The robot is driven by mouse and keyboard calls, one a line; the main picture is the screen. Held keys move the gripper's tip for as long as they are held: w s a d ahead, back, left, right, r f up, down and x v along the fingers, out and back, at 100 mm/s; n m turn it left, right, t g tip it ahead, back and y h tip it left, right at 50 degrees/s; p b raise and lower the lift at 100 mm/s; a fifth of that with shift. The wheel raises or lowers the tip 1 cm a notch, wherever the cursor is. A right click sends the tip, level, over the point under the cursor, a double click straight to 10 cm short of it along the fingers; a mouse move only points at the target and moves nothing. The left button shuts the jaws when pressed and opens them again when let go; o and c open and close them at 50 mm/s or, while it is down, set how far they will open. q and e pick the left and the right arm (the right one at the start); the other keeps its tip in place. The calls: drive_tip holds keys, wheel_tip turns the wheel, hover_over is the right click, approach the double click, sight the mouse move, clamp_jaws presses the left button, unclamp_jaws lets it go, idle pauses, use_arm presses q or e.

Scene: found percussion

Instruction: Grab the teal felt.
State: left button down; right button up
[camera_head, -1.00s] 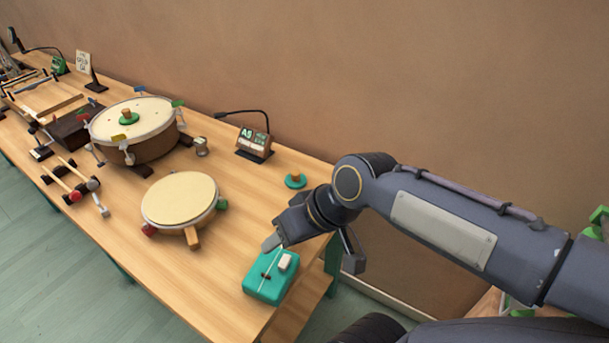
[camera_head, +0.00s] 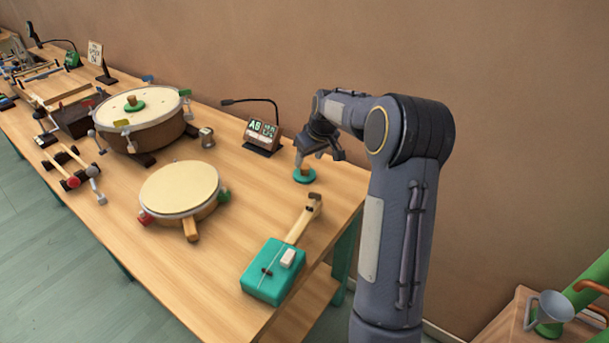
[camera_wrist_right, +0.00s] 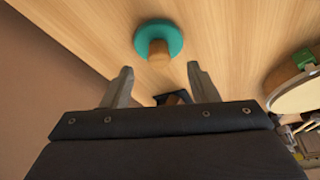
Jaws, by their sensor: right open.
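The teal felt (camera_head: 304,176) is a flat round disc with a small wooden knob on top. It lies on the table near the back right edge. In the right wrist view the teal felt (camera_wrist_right: 174,36) lies just beyond the fingertips, its knob pointing toward the gap between them. My right gripper (camera_head: 312,161) is over the felt in the head view. In the wrist view the right gripper (camera_wrist_right: 158,72) has its two fingers spread with nothing between them. My left gripper is not in view.
A teal box instrument with a wooden neck (camera_head: 274,272) lies at the front right. A flat drum (camera_head: 179,187) stands in the middle, and a bigger drum (camera_head: 140,118) behind it holds another knobbed green disc (camera_head: 134,104). A display with a gooseneck (camera_head: 262,134) stands left of the gripper.

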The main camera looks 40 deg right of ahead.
sight(305, 166)
drive_tip(key=x, duration=0.5)
drive_tip(key=shift+w+d+f, duration=0.1)
drive_tip(key=shift+w+f, duration=0.05)
drive_tip(key=c, duration=1)
drive_tip(key=shift+c, duration=0.2)
